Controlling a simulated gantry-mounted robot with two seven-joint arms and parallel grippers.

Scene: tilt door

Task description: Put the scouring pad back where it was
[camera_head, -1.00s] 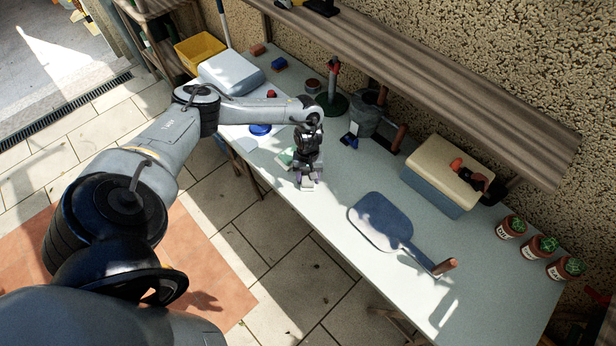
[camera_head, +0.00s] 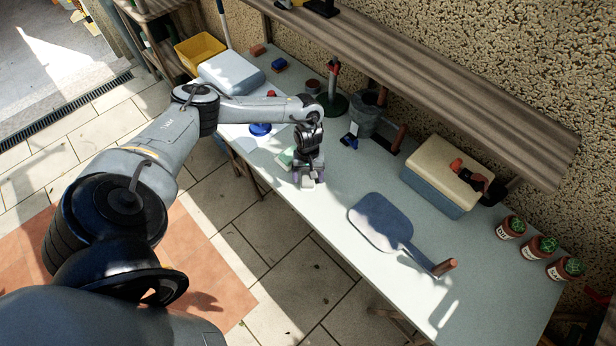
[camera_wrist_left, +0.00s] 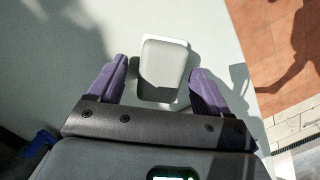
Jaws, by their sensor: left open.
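A rounded pale grey block, which looks like the scouring pad (camera_wrist_left: 163,70), lies on a white base between the fingers of my left gripper (camera_wrist_left: 160,78). In the head view my left gripper (camera_head: 309,179) points down over the front part of the table. Its purple fingers are open, one on each side of the pad, with visible gaps in the wrist view. In the head view the pad is mostly hidden by the gripper. A pale green and white item (camera_head: 286,158) lies just left of the gripper. My right gripper is not in view.
A grey bucket (camera_head: 367,115), a green-based stand (camera_head: 333,101) and a cream-lidded box (camera_head: 445,175) stand towards the wall. A wooden shelf (camera_head: 430,75) overhangs the back.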

